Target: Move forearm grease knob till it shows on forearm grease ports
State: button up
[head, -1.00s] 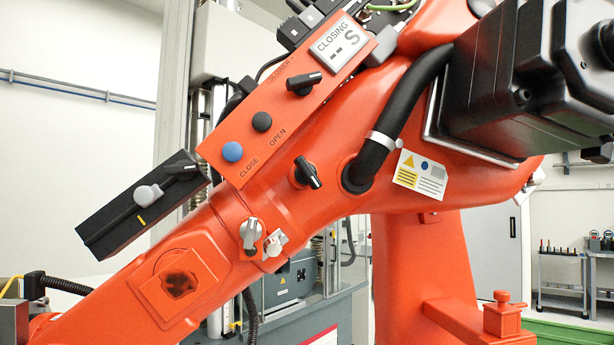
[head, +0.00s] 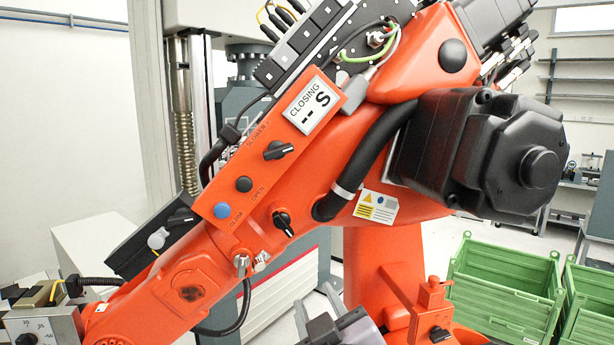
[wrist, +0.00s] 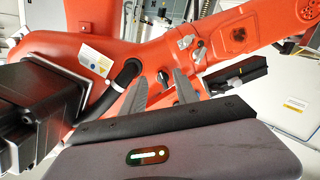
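Several knobs sit on the orange forearm (head: 165,290); no label shows which is the grease knob. A black pointer knob (head: 283,222) is on the forearm below the button panel and shows in the wrist view (wrist: 163,77). Lower left, a silver lever-like knob (head: 241,262) sits beside a second silver fitting (head: 261,261); they show in the wrist view (wrist: 185,42). I cannot make out port markings. My gripper (wrist: 160,73) has its two grey fingers spread and empty, with the black knob seen between them. Its grey fingers also show at the bottom of the head view (head: 318,302).
A black box (head: 150,240) with a pale knob juts out at left. Green crates (head: 505,290) stand at right.

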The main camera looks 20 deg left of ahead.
jog(key=n+y+p, duration=0.1)
jog(key=n+p, duration=0.1)
send_near(283, 226)
jog(key=shift+t, duration=0.5)
jog(key=p+x, duration=0.1)
jog(key=x, duration=0.2)
jog(key=p+x, duration=0.2)
jog(key=x, duration=0.1)
jog(key=f+p+x, duration=0.1)
jog(key=x, duration=0.2)
jog(key=shift+s, duration=0.1)
grip_shut()
